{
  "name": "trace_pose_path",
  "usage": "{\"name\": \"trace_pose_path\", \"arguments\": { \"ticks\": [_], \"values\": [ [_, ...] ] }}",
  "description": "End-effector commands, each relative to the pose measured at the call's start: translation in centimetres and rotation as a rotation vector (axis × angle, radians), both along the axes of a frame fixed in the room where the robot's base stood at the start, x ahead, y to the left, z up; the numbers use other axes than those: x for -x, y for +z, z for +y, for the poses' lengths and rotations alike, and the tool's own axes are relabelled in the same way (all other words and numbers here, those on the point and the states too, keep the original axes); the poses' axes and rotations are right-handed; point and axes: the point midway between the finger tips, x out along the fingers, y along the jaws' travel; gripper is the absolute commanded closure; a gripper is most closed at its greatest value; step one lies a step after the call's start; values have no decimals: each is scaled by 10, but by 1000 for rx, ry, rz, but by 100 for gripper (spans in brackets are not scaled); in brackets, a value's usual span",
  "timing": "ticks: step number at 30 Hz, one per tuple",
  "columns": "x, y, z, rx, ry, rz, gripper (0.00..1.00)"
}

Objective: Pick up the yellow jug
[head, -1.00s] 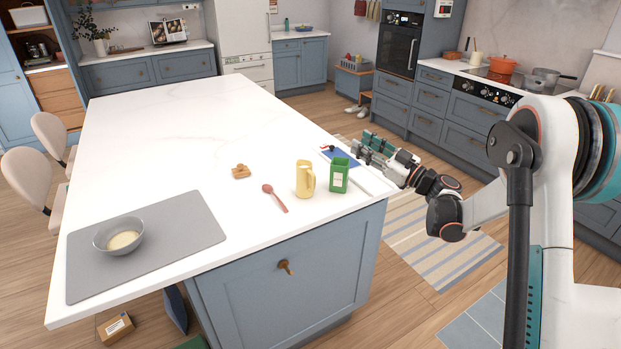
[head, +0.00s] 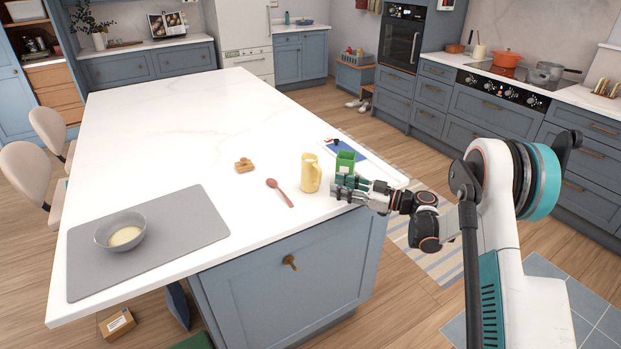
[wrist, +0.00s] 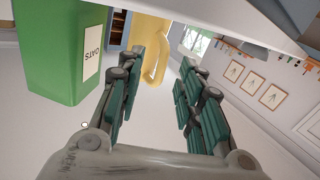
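The yellow jug (head: 311,173) stands upright on the white island top, near its front right edge. It also shows in the wrist view (wrist: 150,50), ahead of my fingers, with its handle in sight. My gripper (head: 344,187) is just right of the jug and in front of the green oats box. In the wrist view my gripper (wrist: 155,95) has its fingers spread apart with nothing between them. The jug is beyond the fingertips, more toward the left finger, and it looks apart from them.
The green oats box (wrist: 63,45) stands close beside my left finger in the wrist view; in the head view (head: 346,160) it is behind my gripper. A red spoon (head: 280,193) lies left of the jug. A grey mat (head: 190,250) carries a bowl (head: 121,230) farther left.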

Motion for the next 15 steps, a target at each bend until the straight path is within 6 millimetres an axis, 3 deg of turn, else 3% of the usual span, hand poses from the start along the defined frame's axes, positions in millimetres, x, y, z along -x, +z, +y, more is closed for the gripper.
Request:
{"name": "trace_pose_path", "arguments": {
  "ticks": [8, 15],
  "values": [
    [-4, -1, 16, -1, 0, 0, 66],
    [-11, -1, 48, -1, 1, 0, 66]
  ]
}}
